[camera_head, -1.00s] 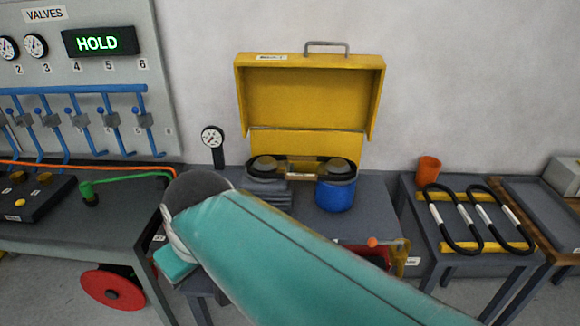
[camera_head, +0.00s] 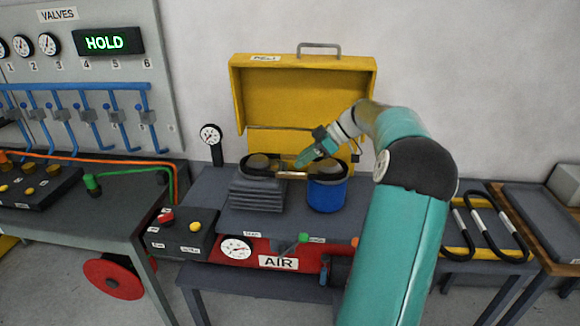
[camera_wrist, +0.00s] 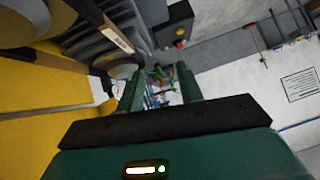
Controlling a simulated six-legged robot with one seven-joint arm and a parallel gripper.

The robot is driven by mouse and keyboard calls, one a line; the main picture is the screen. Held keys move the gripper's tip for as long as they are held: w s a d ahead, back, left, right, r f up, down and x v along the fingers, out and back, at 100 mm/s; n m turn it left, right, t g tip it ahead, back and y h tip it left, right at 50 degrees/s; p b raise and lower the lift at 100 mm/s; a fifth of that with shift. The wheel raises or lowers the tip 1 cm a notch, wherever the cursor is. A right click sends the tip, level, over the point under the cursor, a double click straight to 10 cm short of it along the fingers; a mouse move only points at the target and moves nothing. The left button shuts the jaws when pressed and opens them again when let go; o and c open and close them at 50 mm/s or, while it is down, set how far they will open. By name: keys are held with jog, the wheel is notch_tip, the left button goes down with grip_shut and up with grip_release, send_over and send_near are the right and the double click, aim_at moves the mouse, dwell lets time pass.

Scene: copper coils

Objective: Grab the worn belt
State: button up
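The worn belt (camera_head: 292,175) is a dark loop around two pulleys in front of the raised yellow cover, with a tan patch on its front run. The left pulley (camera_head: 258,162) sits above a grey ribbed block, the right one above a blue cylinder (camera_head: 327,196). My gripper (camera_head: 302,159) is above the belt between the pulleys, tilted down to the left. In the wrist view, the green fingers (camera_wrist: 160,80) are apart with nothing held between them. The belt with its tan patch (camera_wrist: 113,33) shows there at upper left, outside the fingers. My gripper hides part of the belt's back run.
The yellow cover (camera_head: 300,95) stands open behind the pulleys. A gauge on a post (camera_head: 211,136) stands left. A red AIR tank (camera_head: 275,262) and a button box (camera_head: 181,232) are in front. Black belts with white tags (camera_head: 487,222) lie on a rack at right, partly behind my arm.

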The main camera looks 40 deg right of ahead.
aim_at(293, 174)
jog(key=s+d, duration=0.1)
jog(key=d, duration=0.2)
jog(key=s+d+t, duration=0.1)
jog(key=s+d, duration=0.1)
jog(key=d, duration=0.1)
jog(key=s+d+f+t, duration=0.1)
jog(key=s+d, duration=0.1)
jog(key=d, duration=0.1)
jog(key=shift+f+n, duration=0.1)
jog(key=shift+n, duration=0.3)
jog(key=shift+s+d+f+t+y, duration=0.1)
jog(key=shift+d+f+t+y, duration=0.05)
jog(key=shift+t+y, duration=0.15)
jog(key=x, duration=1.3)
jog(key=shift+f, duration=0.1)
grip_shut()
